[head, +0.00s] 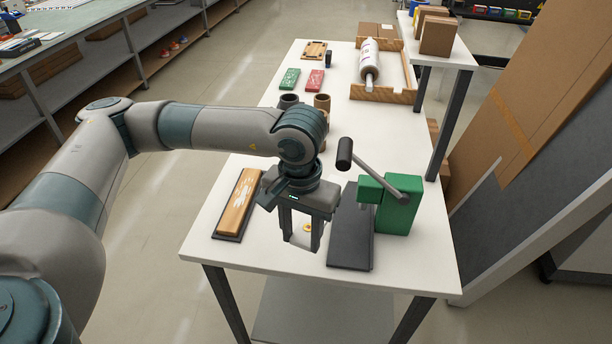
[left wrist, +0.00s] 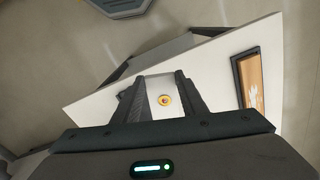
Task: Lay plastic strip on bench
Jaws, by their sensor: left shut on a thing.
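My left gripper (head: 301,242) points down over the front part of the white bench (head: 410,262). Its two fingers are shut on a pale plastic strip (head: 298,232) with a round yellow-orange mark. In the left wrist view the strip (left wrist: 160,86) shows between the fingers (left wrist: 160,79), with the yellow mark and its red centre near the palm. The strip is hard to tell from the white bench top, so its far end and its gap to the bench are unclear. My right gripper is not in view.
A wooden block on a dark base (head: 239,202) lies left of the gripper. A dark plate (head: 351,232) and a green lever press (head: 398,208) stand close on its right. Farther back are cups (head: 289,101), green (head: 290,78) and red (head: 315,80) pieces, and a roll (head: 368,60) on a wooden stand.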

